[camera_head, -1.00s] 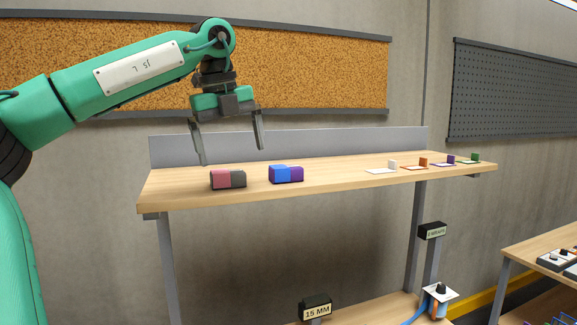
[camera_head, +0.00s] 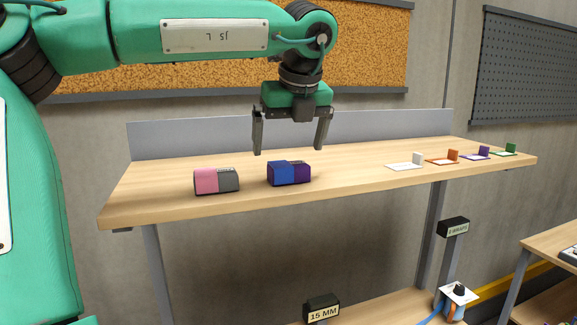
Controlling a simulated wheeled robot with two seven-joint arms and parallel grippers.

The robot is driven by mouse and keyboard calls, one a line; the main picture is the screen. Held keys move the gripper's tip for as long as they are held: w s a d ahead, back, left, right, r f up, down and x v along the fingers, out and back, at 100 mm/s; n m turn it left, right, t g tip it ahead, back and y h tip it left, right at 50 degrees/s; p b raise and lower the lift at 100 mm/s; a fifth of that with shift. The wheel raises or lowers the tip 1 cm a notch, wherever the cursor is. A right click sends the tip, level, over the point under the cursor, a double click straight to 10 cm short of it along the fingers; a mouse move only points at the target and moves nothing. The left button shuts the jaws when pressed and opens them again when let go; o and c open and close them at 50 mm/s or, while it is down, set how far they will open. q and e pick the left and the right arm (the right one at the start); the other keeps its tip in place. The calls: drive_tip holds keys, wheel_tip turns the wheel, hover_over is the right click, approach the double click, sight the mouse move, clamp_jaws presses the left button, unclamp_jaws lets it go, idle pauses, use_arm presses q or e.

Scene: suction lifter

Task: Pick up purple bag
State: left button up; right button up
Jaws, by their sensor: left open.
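A small block-shaped bag, blue on its left half and purple on its right half (camera_head: 299,174), sits on the wooden table near its front edge. It is the only bag with purple on it. My left gripper (camera_head: 289,151) hangs above this bag, fingers pointing down and spread apart with nothing between them. The fingertips show a little above the bag in the picture; I cannot tell whether they are directly over it or behind it. My right gripper is not in view.
A pink and grey block-shaped bag (camera_head: 216,181) sits to the left on the same table (camera_head: 350,182). White, orange, purple and green small stands line the right end. A grey panel (camera_head: 390,126) rises along the table's back edge.

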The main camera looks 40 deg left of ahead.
sight(289, 164)
use_arm(q)
drive_tip(key=shift+w+a+f, duration=0.3)
drive_tip(key=shift+a+f, duration=0.05)
drive_tip(key=shift+f, duration=0.2)
drive_tip(key=shift+d+f+p, duration=0.1)
drive_tip(key=shift+f+p, duration=0.3)
drive_tip(key=shift+p, duration=0.6)
drive_tip(key=p+x, duration=0.2)
drive_tip(key=x, duration=0.1)
drive_tip(key=shift+w+f, duration=0.15)
drive_tip(key=shift+f, duration=0.35)
drive_tip(key=shift+c, duration=1.3)
drive_tip(key=c, duration=0.8)
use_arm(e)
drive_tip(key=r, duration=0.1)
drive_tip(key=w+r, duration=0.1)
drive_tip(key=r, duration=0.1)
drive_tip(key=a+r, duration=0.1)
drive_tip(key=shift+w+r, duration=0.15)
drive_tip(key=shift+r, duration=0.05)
